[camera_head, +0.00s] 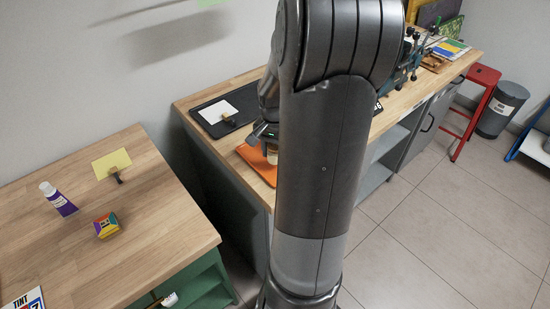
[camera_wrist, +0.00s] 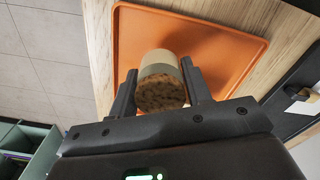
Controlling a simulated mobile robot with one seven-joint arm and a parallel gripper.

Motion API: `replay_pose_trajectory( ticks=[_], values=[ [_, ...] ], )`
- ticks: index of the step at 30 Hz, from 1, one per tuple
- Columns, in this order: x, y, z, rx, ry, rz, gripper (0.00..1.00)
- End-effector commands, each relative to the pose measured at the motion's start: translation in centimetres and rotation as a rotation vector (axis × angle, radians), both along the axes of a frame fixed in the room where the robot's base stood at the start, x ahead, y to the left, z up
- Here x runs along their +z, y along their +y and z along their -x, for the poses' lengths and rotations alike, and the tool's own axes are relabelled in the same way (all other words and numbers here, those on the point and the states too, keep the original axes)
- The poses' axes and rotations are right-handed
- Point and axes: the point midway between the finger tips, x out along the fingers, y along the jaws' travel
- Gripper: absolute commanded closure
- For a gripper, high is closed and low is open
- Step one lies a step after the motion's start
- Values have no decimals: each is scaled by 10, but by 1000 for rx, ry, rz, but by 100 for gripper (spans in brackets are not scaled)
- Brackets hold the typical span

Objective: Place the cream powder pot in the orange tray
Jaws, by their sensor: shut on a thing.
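The cream powder pot (camera_wrist: 160,64) is a small cylinder with a cream and grey-green side and a brown speckled, cork-like end facing the wrist camera. My gripper (camera_wrist: 160,92) is shut on it, one finger on each side. The orange tray (camera_wrist: 214,52) lies on the wooden counter behind the pot in the wrist view. I cannot tell whether the pot touches the tray. In the head view the orange tray (camera_head: 256,163) shows only in part, and my arm hides much of it. My gripper (camera_head: 268,143) and a sliver of the pot (camera_head: 272,157) show above the tray.
A black tray (camera_head: 206,122) with a white card lies beyond the orange tray on the counter. A nearer wooden table (camera_head: 145,215) holds a purple-and-white tube (camera_head: 60,200), a colourful box (camera_head: 106,225) and a yellow card (camera_head: 111,163). A red stool (camera_head: 478,105) stands at the right.

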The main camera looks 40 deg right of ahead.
Motion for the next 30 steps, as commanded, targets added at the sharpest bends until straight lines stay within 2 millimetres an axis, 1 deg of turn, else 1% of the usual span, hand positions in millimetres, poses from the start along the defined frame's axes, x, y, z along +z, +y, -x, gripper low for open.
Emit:
replay_pose_trajectory(
  ticks=[1,3,6,16,17,24,25,30],
  values=[
    [-9,0,1,0,2,-4,80],
    [-20,0,1,0,2,-4,80],
    [-29,0,1,1,1,-3,80],
    [-32,0,0,1,0,-1,80],
    [-32,0,0,1,-1,0,55],
    [-32,0,0,0,-1,0,35],
    [-32,0,0,0,-1,0,34],
    [-32,0,0,1,-1,0,34]
  ],
)
